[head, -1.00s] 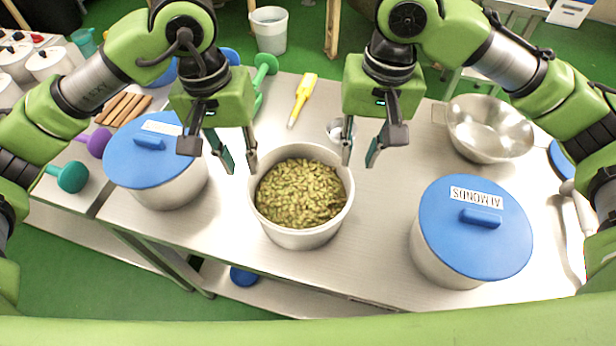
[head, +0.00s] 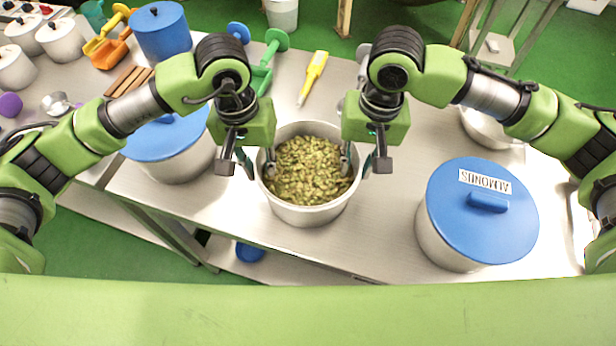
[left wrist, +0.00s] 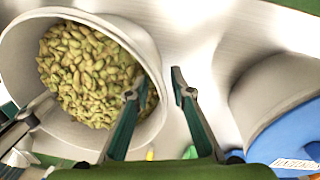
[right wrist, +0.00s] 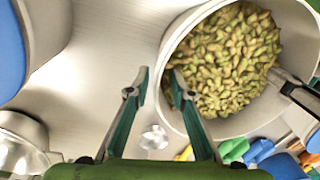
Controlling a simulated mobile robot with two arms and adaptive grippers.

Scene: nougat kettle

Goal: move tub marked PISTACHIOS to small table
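The open metal tub (head: 310,213) holds green-brown nuts that look like pistachios; no label shows on it. It stands upright on the long metal table, below and between my grippers. My left gripper (head: 258,170) is open at its left rim. In the left wrist view, one finger of this gripper (left wrist: 154,88) is over the tub's inside, the other outside. My right gripper (head: 357,165) is open at the right rim. In the right wrist view, this gripper (right wrist: 157,82) also has its fingers on either side of the wall. Contact with the wall cannot be told.
A blue-lidded tub marked ALMONDS (head: 450,245) stands to the right, another blue-lidded tub (head: 180,170) close on the left. A metal bowl (head: 480,127) is behind right. A yellow tool (head: 313,78) and green dumbbell-like tool (head: 266,62) lie behind. A small stand (head: 497,50) is at back right.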

